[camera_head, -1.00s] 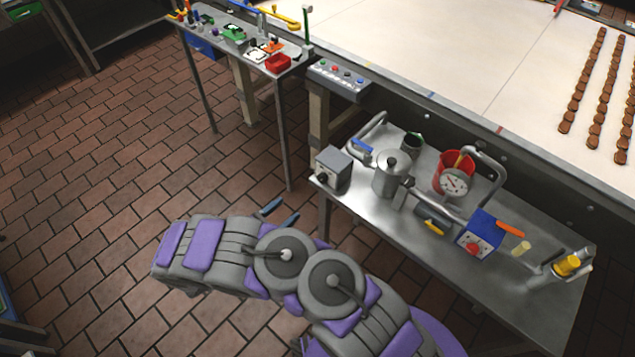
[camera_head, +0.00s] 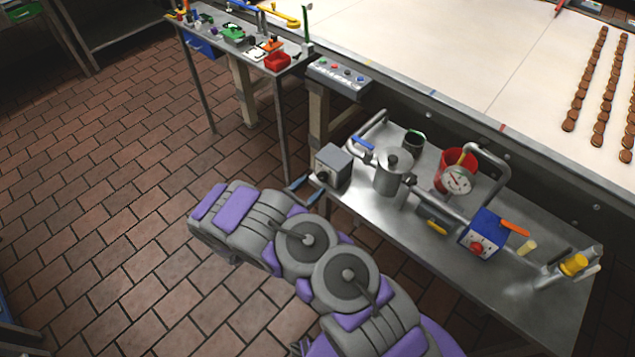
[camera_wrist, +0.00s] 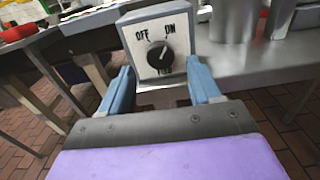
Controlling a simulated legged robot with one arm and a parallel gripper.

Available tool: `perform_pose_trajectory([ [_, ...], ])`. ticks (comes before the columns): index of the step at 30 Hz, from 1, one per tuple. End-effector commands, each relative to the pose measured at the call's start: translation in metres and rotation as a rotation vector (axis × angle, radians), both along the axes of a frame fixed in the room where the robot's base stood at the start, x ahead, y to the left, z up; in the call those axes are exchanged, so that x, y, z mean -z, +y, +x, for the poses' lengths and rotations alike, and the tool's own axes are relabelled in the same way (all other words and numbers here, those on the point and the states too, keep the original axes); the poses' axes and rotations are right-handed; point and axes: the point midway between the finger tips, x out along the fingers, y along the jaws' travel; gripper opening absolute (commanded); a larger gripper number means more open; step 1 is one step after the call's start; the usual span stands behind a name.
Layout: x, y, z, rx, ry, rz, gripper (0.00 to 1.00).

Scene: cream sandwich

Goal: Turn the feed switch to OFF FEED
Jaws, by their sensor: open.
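The feed switch is a grey box (camera_head: 333,164) at the left end of the steel table. In the wrist view its white face (camera_wrist: 158,45) shows OFF at upper left, ON at upper right and partly hidden lettering below. Its black round knob (camera_wrist: 160,55) has a pale pointer mark tilted up and to the right, toward ON. My gripper (camera_wrist: 160,80) is open, with one blue finger on each side of the knob in the picture. It also shows in the head view (camera_head: 303,189), just left of the box. I cannot tell whether the fingers touch the switch.
The steel table (camera_head: 400,225) also holds a metal pot (camera_head: 393,175), a red bucket with a gauge (camera_head: 457,172) and a blue box with a red knob (camera_head: 482,236). A button panel (camera_head: 338,77) is behind the switch. The brick floor at left is clear.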

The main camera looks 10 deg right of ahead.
Motion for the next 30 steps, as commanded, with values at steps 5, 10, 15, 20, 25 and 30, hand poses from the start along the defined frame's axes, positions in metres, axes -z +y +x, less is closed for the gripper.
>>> perform_pose_trajectory([
  [5,0.000,-0.020,0.015,0.001,-0.001,0.000,0.63],
  [10,0.000,-0.030,0.022,0.000,-0.001,-0.001,0.63],
  [15,-0.001,-0.031,0.023,-0.001,-0.001,-0.001,0.63],
  [20,-0.001,-0.031,0.023,-0.001,0.000,-0.001,0.61],
  [25,-0.001,-0.031,0.023,-0.001,0.000,-0.001,0.45],
  [30,-0.001,-0.030,0.023,-0.001,0.000,-0.001,0.29],
])
